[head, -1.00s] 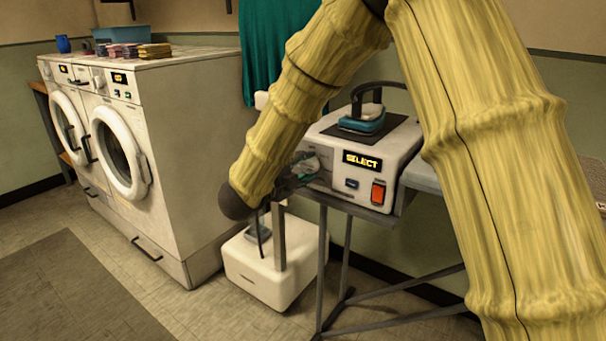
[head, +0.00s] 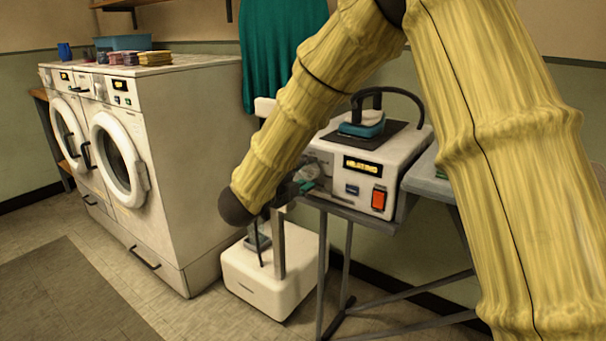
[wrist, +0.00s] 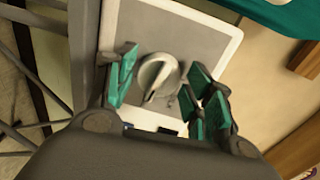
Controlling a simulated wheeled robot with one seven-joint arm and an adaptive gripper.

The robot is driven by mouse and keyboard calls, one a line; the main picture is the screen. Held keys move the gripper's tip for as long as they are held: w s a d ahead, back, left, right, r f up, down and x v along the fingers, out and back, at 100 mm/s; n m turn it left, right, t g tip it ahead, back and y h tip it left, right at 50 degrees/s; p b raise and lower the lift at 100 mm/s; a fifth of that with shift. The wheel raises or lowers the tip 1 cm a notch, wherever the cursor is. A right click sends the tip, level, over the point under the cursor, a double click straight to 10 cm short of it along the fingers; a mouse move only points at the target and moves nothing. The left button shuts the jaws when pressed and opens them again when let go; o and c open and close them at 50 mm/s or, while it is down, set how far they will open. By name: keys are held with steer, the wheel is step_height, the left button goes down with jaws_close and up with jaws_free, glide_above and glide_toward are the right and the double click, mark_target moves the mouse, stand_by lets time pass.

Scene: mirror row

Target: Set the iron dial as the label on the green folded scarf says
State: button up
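The iron dial (wrist: 157,78) is a round light-grey knob with a raised ridge, on a grey panel of the white iron station (head: 405,150). In the wrist view its ridge slants, its lower end pointing down and slightly left. My gripper (wrist: 163,80) is open, its teal-padded fingers on either side of the dial with visible gaps. In the head view my gripper (head: 300,180) is at the station's left face and partly hides the dial. The station's display (head: 367,166) appears to read HEATING. I cannot make out the green folded scarf's label.
A teal-based iron (head: 362,125) rests on the station, above a red switch (head: 379,199). Folded cloths (head: 122,58) and a blue bin (head: 124,43) sit on the washers (head: 200,130) at left. A white box-like base (head: 262,278) stands on the floor below.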

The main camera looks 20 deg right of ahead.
steer(key=shift+o, duration=0.3)
steer(key=v, duration=1.2)
steer(key=shift+f, duration=0.15)
steer(key=s+d+f+n+y, duration=0.15)
steer(key=f+n+y, duration=0.4)
steer(key=f, duration=0.95)
steer(key=s+d+f+n+y, duration=0.1)
steer(key=d+f+n+y, duration=0.15)
steer(key=f+n, duration=1)
steer(key=s+d+f+n+g+y, duration=0.2)
steer(key=s+f+g, duration=0.1)
steer(key=s+f, duration=0.8)
steer(key=s+d+f+n+g+y, duration=0.1)
steer(key=s+f+n+g+y, duration=0.15)
steer(key=s+f, duration=0.85)
steer(key=s+d+f+n+g, duration=0.1)
steer(key=s+f+n+g, duration=0.25)
steer(key=s, duration=0.45)
steer(key=s+d+f+n+g, duration=0.2)
steer(key=s+f, duration=0.2)
steer(key=s, duration=0.5)
step_height(320, 180, up, 30)
steer(key=p, duration=3)
steer(key=shift+w+a+r+y, duration=0.2)
steer(key=shift+w+a+y, duration=0.05)
steer(key=shift+y, duration=0.1)
